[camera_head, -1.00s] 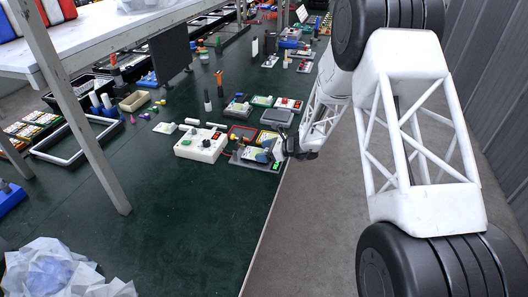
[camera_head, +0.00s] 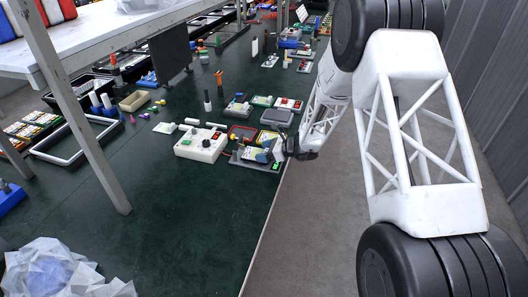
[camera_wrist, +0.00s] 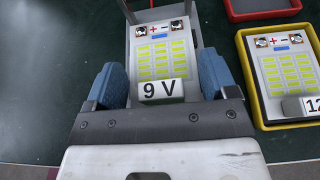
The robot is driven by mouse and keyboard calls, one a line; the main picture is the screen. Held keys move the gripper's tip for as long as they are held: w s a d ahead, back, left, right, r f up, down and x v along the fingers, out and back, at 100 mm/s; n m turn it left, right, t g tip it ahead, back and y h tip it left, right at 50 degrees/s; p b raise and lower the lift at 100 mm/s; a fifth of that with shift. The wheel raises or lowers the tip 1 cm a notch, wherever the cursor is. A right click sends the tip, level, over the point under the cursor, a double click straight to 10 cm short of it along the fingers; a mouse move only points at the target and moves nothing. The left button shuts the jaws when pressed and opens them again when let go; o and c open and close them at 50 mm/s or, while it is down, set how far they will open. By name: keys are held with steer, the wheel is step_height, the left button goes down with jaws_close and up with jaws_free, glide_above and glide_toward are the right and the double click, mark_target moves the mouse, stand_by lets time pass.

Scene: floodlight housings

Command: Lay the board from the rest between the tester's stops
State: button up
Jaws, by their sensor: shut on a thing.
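The board (camera_wrist: 162,55), pale with rows of yellow-green cells and a "9 V" label, is between the blue fingers of my gripper (camera_wrist: 160,88) in the wrist view. The gripper is shut on it, with the label end nearest me. In the head view my gripper (camera_head: 281,151) is at the right end of a low grey unit (camera_head: 240,160) with a green light, near the table edge. The board is small there and partly hidden by the gripper. I cannot tell whether it touches a surface below. The stops are not clear.
A yellow-rimmed tray (camera_wrist: 250,75) with a similar board marked "12" lies close on the right in the wrist view. A red tray (camera_wrist: 263,14) is beyond it. A white box with knobs (camera_head: 201,146) stands left of the grey unit.

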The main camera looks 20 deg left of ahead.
steer(key=shift+f, duration=0.35)
stand_by(0.6)
steer(key=o, duration=0.8)
steer(key=shift+o, duration=0.2)
steer(key=shift+d, duration=0.15)
steer(key=shift+v, duration=3.75)
steer(key=shift+r, duration=0.1)
